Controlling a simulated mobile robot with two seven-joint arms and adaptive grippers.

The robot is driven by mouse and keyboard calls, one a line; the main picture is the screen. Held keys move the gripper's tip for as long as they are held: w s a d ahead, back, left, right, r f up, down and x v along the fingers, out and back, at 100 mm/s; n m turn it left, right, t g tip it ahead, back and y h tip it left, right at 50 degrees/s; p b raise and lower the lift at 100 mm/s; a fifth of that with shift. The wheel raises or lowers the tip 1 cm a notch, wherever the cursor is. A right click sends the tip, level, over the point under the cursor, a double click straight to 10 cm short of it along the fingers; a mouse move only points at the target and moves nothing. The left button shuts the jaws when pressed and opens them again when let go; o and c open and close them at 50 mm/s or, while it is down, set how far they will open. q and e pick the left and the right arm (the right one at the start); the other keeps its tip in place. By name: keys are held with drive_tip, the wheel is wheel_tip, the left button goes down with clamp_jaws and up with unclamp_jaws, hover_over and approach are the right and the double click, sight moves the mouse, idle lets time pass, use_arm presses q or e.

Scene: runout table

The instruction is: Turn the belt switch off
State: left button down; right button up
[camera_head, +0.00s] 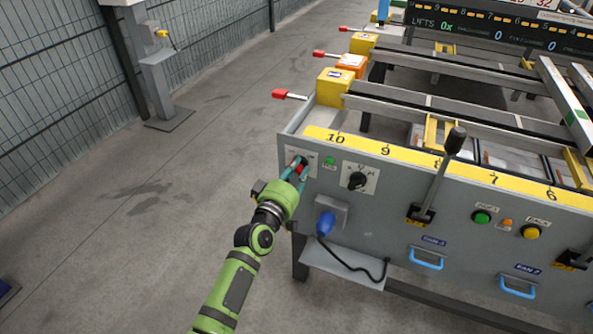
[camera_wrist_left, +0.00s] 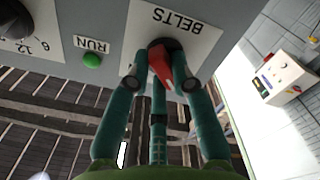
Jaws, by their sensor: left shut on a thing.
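The belt switch (camera_wrist_left: 165,66) is a red handle on a dark round base, on a white plate marked BELTS (camera_wrist_left: 198,36) in the left wrist view. In the head view the red handle (camera_head: 301,169) shows at the left end of the grey panel. My left gripper (camera_head: 297,170) is at the switch with its teal fingers around the red handle. In the left wrist view the fingers (camera_wrist_left: 160,78) are closed in on the handle from both sides. Part of the switch is hidden behind them. My right gripper is in neither view.
Beside the switch are a green RUN light (camera_head: 329,161) and a black dial (camera_head: 357,180). A blue plug (camera_head: 325,223) with a cable is below. A tall black-knobbed lever (camera_head: 440,175) stands further right. The floor (camera_head: 130,220) to the left is clear.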

use_arm(q)
drive_tip(key=c, duration=1.1)
unclamp_jaws()
drive_tip(key=shift+o, duration=0.2)
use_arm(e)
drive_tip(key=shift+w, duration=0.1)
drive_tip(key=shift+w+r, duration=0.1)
use_arm(q)
drive_tip(key=shift+s+a+f, duration=0.15)
drive_tip(key=shift+s+a, duration=0.1)
drive_tip(key=shift+s, duration=0.35)
drive_tip(key=v, duration=1)
drive_tip(key=shift+s, duration=0.4)
drive_tip(key=shift+a, duration=0.1)
